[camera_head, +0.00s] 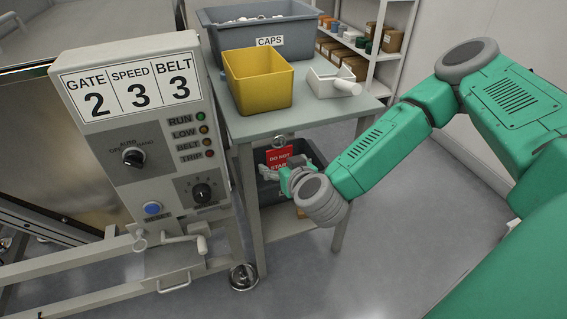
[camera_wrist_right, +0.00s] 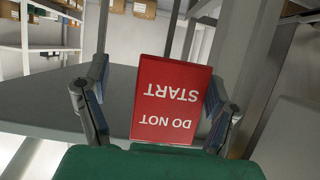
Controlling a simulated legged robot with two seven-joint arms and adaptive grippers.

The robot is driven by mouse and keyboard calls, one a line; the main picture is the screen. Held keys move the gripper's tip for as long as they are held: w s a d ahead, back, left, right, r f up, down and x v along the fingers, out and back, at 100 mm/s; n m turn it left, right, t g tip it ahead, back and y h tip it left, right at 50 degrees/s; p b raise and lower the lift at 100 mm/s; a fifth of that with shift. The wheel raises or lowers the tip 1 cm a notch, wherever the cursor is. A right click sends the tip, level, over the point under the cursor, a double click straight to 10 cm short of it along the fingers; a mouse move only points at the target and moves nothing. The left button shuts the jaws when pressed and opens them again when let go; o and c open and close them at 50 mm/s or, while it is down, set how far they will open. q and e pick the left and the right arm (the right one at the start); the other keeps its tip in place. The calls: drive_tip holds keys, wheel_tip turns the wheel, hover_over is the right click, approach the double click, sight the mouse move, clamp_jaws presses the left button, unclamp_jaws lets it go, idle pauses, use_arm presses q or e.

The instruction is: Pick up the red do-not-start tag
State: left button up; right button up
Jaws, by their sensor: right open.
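The red do-not-start tag (camera_head: 279,158) hangs below the front edge of the side table, at a small round fitting. In the right wrist view the tag (camera_wrist_right: 170,100) shows upside down, its white lettering readable, between the two fingers. My right gripper (camera_head: 277,171) is at the tag in the head view and partly covers its lower part. In the right wrist view my right gripper (camera_wrist_right: 156,112) is open, one finger on each side of the tag, with a gap at the left finger. The right finger appears close to the tag's edge; contact cannot be told. My left gripper is not in view.
The side table (camera_head: 325,117) bears a yellow bin (camera_head: 258,82), a grey CAPS bin (camera_head: 262,36) and a white scoop-like holder (camera_head: 335,81). A dark bin (camera_head: 267,190) sits under it, behind the tag. The control panel (camera_head: 140,125) stands close on the left. Floor at right is clear.

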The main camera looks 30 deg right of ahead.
sight(279, 159)
drive_tip(key=shift+a+r, duration=0.25)
drive_tip(key=shift+a, duration=0.45)
drive_tip(key=shift+a+r, duration=0.15)
drive_tip(key=shift+a, duration=0.25)
drive_tip(key=c, duration=1.1)
drive_tip(key=shift+d, duration=0.35)
drive_tip(key=shift+d+f, duration=0.2)
drive_tip(key=shift+d, duration=0.25)
drive_tip(key=shift+c, duration=1)
drive_tip(key=shift+a+r+p, duration=0.5)
drive_tip(key=shift+r+p, duration=0.25)
drive_tip(key=shift+p, duration=0.15)
drive_tip(key=shift+r+p, duration=0.35)
drive_tip(key=shift+p, duration=0.1)
use_arm(q)
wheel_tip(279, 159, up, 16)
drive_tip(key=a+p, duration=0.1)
drive_tip(key=p, duration=1.2)
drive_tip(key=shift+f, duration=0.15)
use_arm(e)
drive_tip(key=s+a, duration=0.2)
drive_tip(key=s, duration=0.6)
drive_tip(key=s+a, duration=0.2)
drive_tip(key=s, duration=0.7)
drive_tip(key=shift+s+f, duration=0.25)
drive_tip(key=shift+f, duration=0.05)
